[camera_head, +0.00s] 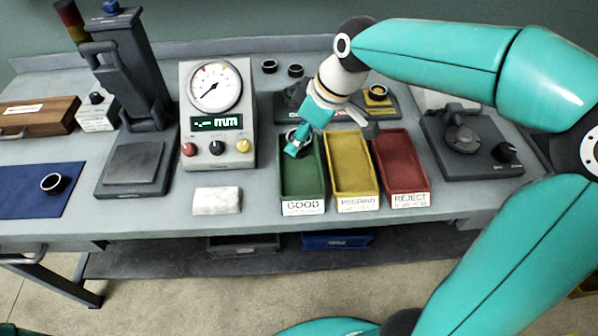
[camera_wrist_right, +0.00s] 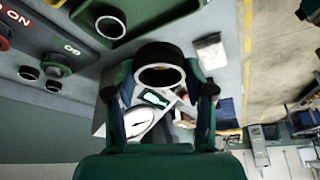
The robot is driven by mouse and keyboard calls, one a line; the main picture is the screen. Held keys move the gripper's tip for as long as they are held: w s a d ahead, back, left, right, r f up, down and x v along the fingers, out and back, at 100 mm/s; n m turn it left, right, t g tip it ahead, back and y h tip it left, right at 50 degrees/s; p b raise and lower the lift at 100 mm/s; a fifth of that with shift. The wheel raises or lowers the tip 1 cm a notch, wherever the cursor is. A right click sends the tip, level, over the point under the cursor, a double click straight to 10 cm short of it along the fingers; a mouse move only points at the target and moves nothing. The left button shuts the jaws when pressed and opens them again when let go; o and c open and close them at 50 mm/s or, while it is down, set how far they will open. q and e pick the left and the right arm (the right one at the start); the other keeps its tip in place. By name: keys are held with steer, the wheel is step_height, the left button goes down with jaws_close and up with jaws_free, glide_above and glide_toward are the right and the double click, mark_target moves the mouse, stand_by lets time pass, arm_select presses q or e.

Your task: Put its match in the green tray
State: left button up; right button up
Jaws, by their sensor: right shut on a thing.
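The green tray (camera_head: 302,180), labelled GOOD, is the left one of three trays on the bench. My right gripper (camera_head: 296,146) is over its far left end and hides that corner. In the right wrist view it is shut on a dark ring (camera_wrist_right: 160,77) with a pale inner edge, held clear of the surface. A similar ring (camera_head: 53,183) lies on the blue mat (camera_head: 25,200). My left gripper is out of view.
Yellow (camera_head: 352,178) and red (camera_head: 403,175) trays stand right of the green one. Two rings (camera_head: 269,66) (camera_head: 295,70) stand at the back. A grinder-like device (camera_head: 475,150) is at right.

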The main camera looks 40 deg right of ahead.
mark_target(296, 180)
step_height(296, 180, down, 12)
steer(key=shift+d+f, duration=0.1)
steer(key=shift+f, duration=0.05)
stand_by(0.3)
steer(key=shift+f, duration=0.15)
steer(key=o, duration=1)
steer(key=shift+c, duration=0.2)
steer(key=shift+r, duration=0.2)
steer(key=v, duration=1.2)
steer(key=shift+b, duration=0.35)
steer(key=shift+d, duration=0.1)
